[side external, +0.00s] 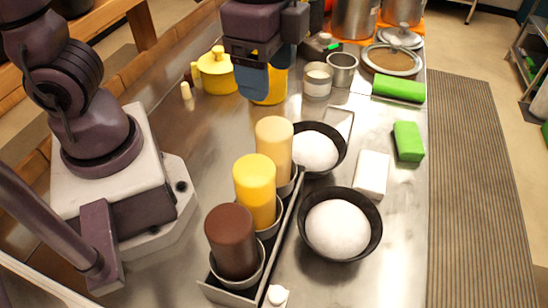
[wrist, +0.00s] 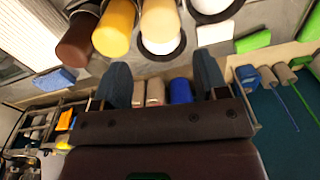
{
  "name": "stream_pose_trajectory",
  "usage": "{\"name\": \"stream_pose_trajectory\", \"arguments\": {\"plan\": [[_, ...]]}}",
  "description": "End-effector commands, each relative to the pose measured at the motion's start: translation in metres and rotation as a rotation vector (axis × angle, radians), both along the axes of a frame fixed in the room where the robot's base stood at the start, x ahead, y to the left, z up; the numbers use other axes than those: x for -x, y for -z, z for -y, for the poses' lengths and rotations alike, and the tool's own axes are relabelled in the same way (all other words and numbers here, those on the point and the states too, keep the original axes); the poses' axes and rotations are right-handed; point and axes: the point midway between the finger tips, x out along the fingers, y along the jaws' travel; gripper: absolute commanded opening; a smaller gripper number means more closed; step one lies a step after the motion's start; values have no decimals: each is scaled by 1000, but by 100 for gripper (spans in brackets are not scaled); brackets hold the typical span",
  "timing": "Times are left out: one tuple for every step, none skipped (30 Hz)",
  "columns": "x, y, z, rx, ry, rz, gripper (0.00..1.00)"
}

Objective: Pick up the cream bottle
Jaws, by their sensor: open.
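The cream bottle (side external: 274,143) stands upside down in the far slot of a metal rack (side external: 285,222). In the rack, a yellow bottle (side external: 254,190) stands in the middle and a brown bottle (side external: 232,240) at the near end. My gripper (side external: 253,84) is above and behind the cream bottle, apart from it. In the wrist view, my gripper (wrist: 163,80) has its two blue-grey fingers spread with nothing held between them. There the cream bottle (wrist: 160,20) shows beyond the fingertips at the top, with the yellow bottle (wrist: 114,28) and brown bottle (wrist: 78,38) to its left.
Two black bowls of white contents, one near (side external: 376,238) and one far (side external: 342,165), stand right of the rack. A white block (side external: 372,173) and green blocks (side external: 408,141) lie farther right. A yellow pot (side external: 216,76) and metal containers (side external: 342,70) stand at the back.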

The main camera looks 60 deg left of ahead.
Motion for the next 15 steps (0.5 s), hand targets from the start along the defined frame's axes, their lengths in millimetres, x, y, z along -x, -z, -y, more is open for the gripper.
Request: {"name": "stream_pose_trajectory", "arguments": {"plan": [[-3, 3, 8, -12, 101, -27, 67], [-5, 3, 10, -16, 150, -32, 67], [-7, 1, 11, -17, 200, -34, 67], [-8, 0, 12, -17, 232, -32, 67], [-8, -2, 11, -16, 260, -31, 67], [-7, -3, 11, -18, 290, -33, 67], [-7, -2, 11, -19, 307, -35, 67], [-7, -1, 11, -20, 321, -37, 67], [-6, 1, 10, -21, 332, -39, 67], [-6, 4, 10, -20, 337, -39, 67], [-6, 9, 10, -21, 340, -41, 67], [-6, 15, 10, -21, 341, -41, 67], [-6, 21, 10, -21, 340, -43, 67], [-5, 27, 10, -21, 340, -43, 67], [-6, 35, 10, -21, 339, -43, 67]]}}
